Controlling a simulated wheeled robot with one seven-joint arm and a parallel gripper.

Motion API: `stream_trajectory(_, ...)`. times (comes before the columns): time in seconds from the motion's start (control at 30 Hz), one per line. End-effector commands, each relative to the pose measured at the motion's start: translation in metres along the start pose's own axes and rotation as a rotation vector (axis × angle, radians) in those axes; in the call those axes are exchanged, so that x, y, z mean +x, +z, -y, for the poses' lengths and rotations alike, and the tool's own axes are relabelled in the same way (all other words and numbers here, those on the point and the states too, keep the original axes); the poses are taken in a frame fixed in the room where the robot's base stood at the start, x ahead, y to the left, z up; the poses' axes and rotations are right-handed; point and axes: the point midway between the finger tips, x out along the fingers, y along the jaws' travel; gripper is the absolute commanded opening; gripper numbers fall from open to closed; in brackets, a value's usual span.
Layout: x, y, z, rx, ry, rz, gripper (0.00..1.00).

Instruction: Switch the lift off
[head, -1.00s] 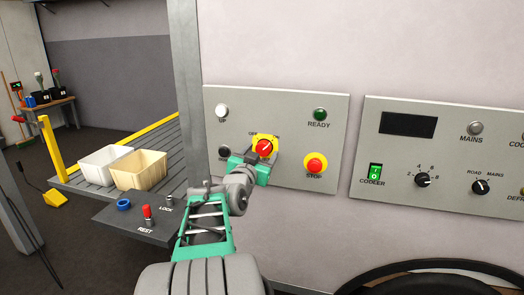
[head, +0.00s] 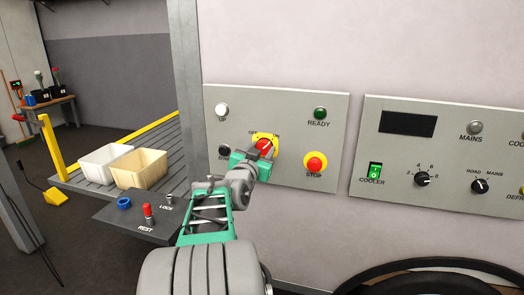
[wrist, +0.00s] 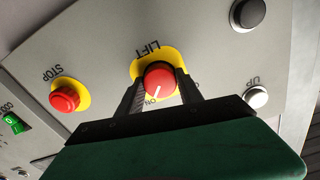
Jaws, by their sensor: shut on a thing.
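The lift switch is a red round knob (head: 264,146) on a yellow plate in the left grey panel (head: 225,105). In the wrist view the picture is upside down, and the red knob (wrist: 160,80) sits under the word LIFT. Its white mark points toward the ON label; the OFF label is mostly hidden behind a finger. My gripper (wrist: 160,86) is shut on the knob, one dark finger on each side. In the head view my gripper (head: 262,152) reaches the knob from below left and covers its lower part.
A red STOP button (head: 315,164) is close on the right. A white UP button (head: 222,110), a dark button (head: 224,152) and a green READY lamp (head: 320,114) share the panel. A ledge with a red REST switch (head: 148,211) juts out at lower left.

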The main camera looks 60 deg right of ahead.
Motion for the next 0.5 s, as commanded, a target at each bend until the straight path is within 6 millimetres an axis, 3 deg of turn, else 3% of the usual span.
stream_trajectory(0.17,0.0000,0.0003,-0.0002,0.000,0.000,0.001,0.02)
stream_trajectory(0.5,-0.0001,0.0015,-0.0005,-0.050,0.000,0.001,0.02)
